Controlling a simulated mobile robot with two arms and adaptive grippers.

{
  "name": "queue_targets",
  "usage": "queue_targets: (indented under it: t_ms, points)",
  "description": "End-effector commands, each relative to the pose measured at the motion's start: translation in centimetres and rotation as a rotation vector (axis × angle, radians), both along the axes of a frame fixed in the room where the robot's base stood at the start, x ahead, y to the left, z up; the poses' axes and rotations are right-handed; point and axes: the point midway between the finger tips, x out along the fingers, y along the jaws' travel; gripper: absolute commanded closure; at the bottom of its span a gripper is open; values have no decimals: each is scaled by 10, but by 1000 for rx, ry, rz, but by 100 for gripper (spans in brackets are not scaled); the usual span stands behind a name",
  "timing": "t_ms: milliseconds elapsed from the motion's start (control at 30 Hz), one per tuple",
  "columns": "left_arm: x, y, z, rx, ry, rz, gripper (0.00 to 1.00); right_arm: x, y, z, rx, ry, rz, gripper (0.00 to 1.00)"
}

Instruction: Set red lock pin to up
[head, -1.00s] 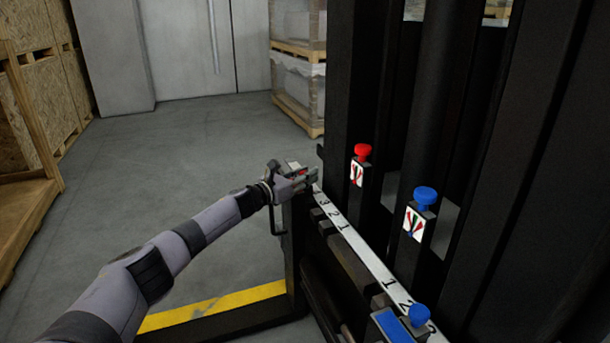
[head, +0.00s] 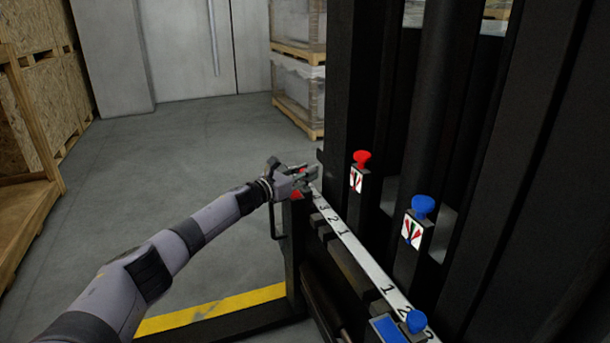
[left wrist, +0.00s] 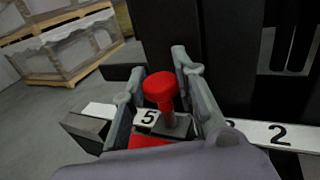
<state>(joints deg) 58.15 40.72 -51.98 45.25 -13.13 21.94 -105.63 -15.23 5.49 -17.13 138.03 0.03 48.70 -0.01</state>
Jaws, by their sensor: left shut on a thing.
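A red lock pin (left wrist: 160,92) with a round knob stands upright on a dark block beside the number 5 in the left wrist view. My left gripper (left wrist: 158,78) has one finger on each side of the knob and is shut on it. In the head view my left gripper (head: 308,173) is at the far end of the white numbered scale (head: 358,253); its fingers mostly hide the pin. A red patch (head: 297,195) shows just below them. My right gripper is out of view.
Another red knob (head: 361,158) and a blue knob (head: 423,206) stand on labelled posts to the right. A second blue knob (head: 416,321) is near the scale's front end. Tall black uprights fill the right side. Open floor lies left.

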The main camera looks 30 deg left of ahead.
Motion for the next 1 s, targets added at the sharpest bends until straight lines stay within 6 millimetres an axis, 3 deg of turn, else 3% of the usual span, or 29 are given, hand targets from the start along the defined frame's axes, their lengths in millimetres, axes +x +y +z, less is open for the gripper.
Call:
queue_targets:
  t_ms: [33, 367, 400, 700, 1000]
  points:
    - [0, 0, 9, -1, -4, 0, 100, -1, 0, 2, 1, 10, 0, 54]
    - [0, 1, 12, -2, -7, 1, 100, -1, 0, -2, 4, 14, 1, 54]
    - [0, 1, 12, -2, -7, 1, 73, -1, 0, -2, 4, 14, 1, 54]
    - [0, 0, 10, -1, -4, 0, 54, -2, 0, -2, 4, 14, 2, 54]
    - [-1, 1, 8, -1, -2, 0, 54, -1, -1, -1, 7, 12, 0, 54]
